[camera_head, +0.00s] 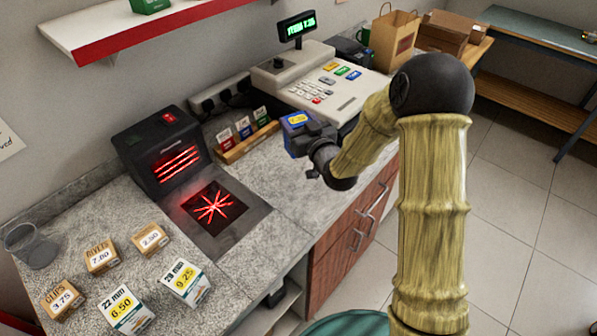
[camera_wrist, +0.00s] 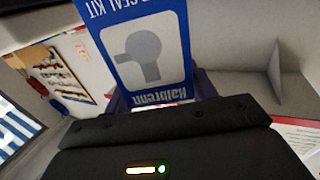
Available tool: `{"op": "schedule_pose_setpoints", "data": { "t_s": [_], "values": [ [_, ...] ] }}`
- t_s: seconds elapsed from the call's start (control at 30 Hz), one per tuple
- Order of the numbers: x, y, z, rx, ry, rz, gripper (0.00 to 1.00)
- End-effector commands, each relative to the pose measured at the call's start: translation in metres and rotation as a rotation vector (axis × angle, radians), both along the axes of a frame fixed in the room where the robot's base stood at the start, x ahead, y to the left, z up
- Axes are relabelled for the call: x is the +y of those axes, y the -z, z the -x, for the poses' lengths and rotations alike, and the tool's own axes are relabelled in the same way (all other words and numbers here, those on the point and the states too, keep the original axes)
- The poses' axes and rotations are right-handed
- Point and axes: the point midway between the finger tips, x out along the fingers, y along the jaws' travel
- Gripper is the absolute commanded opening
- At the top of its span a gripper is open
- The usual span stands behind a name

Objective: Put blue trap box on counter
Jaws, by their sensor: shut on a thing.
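A blue box (camera_head: 297,121) with a yellow label is held by my gripper (camera_head: 308,135), above the grey speckled counter (camera_head: 268,178) near the card rack. In the wrist view the same blue box (camera_wrist: 187,45) fills the top middle, its printing upside down, with "SEAL KIT" and a pale panel with a grey pipe shape. My gripper (camera_wrist: 165,108) is shut on it; the fingertips are mostly hidden behind the box and the dark gripper body. I cannot tell how far the box is from the counter.
A black scanner (camera_head: 160,150) and a scanner plate (camera_head: 214,208) with red lines lie left. A cash register (camera_head: 325,92) stands behind. A wooden card rack (camera_head: 246,140) is close by. Several price-tagged boxes, including one marked 9.25 (camera_head: 185,283), stand in front.

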Motion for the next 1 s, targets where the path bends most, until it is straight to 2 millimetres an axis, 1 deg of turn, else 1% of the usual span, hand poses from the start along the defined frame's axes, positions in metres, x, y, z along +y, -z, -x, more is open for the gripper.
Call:
{"op": "schedule_pose_setpoints", "data": {
  "t_s": [0.07, 0.17, 0.3, 0.4, 0.5, 0.83, 0.93, 1.0],
  "values": [
    [0.000, 0.005, 0.000, 0.001, 0.000, 0.000, 0.28],
    [0.000, 0.017, 0.000, 0.004, 0.000, -0.001, 0.28],
    [0.000, 0.039, 0.000, 0.005, 0.000, -0.001, 0.28],
    [0.000, 0.052, 0.000, 0.003, 0.000, 0.001, 0.28],
    [0.000, 0.056, 0.000, 0.000, 0.000, 0.001, 0.28],
    [-0.002, 0.059, -0.001, 0.000, 0.003, 0.000, 0.28],
    [-0.003, 0.067, -0.001, 0.001, 0.005, 0.000, 0.28],
    [-0.004, 0.077, -0.001, 0.005, 0.005, -0.001, 0.28]
  ]
}}
